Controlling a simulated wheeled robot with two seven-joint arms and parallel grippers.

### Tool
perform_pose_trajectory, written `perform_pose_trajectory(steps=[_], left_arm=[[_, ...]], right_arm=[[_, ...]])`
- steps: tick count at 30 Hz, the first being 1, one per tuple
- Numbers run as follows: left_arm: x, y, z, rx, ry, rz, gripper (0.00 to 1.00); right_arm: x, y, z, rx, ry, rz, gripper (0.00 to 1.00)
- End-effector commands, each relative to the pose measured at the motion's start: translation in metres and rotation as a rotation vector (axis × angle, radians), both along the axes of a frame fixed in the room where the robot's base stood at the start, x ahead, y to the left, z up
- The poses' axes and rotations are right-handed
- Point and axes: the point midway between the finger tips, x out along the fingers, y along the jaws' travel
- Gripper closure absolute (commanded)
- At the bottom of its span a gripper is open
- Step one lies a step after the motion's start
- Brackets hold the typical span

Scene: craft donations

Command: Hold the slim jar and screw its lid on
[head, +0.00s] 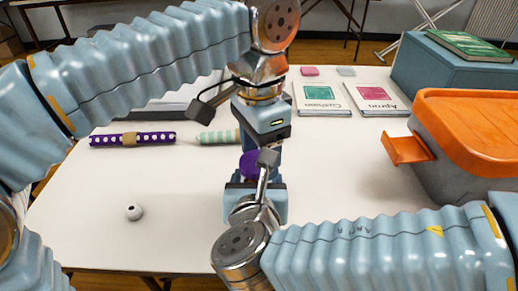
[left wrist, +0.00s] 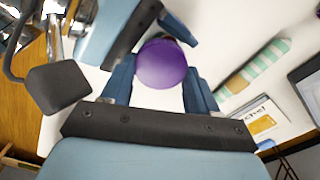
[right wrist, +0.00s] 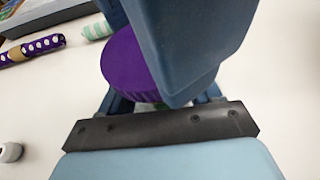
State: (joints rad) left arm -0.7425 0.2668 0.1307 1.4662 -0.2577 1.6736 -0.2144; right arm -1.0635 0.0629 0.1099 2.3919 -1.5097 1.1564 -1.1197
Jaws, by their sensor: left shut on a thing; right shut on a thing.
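The round purple lid (head: 250,164) shows between my two grippers in the head view, and in the left wrist view (left wrist: 162,63) it lies between the blue fingers. My left gripper (left wrist: 160,85) points down from above and is shut on the lid. My right gripper (right wrist: 165,98) comes in from below and is shut on the slim jar, of which only a pale sliver shows under the lid (right wrist: 125,62) in the right wrist view. The lid is over the jar; whether it sits on the threads cannot be told. Fingers hide most of the jar.
A purple dotted roll (head: 105,140) and a striped mint roll (head: 215,137) lie on the white table (head: 80,220). A small white round object (head: 134,212) is at front left. Pattern packets (head: 322,98) lie at back; an orange-lidded bin (head: 465,125) and teal box (head: 450,68) stand right.

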Motion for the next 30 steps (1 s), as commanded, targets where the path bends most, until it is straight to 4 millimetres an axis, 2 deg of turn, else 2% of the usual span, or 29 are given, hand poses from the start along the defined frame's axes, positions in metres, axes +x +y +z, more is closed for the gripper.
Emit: perform_pose_trajectory(steps=[1, 6, 17, 25, 30], left_arm=[[0.0, 0.0, -0.008, 0.016, 0.011, -0.001, 0.38], [0.0, 0.0, -0.008, 0.015, 0.012, -0.001, 0.15], [-0.001, -0.002, -0.005, 0.011, 0.015, -0.005, 0.15], [-0.002, -0.002, 0.031, 0.007, 0.01, -0.007, 0.15], [-0.002, -0.001, 0.041, 0.008, 0.009, -0.007, 0.15]], right_arm=[[0.0, 0.001, 0.002, 0.004, -0.008, 0.002, 1.0], [0.0, 0.001, 0.003, 0.005, -0.009, 0.001, 1.0], [0.001, 0.001, 0.004, 0.005, -0.011, 0.002, 1.0], [0.001, 0.0, 0.002, 0.003, -0.006, 0.0, 1.0], [0.001, 0.0, 0.001, 0.002, -0.003, -0.002, 1.0]])
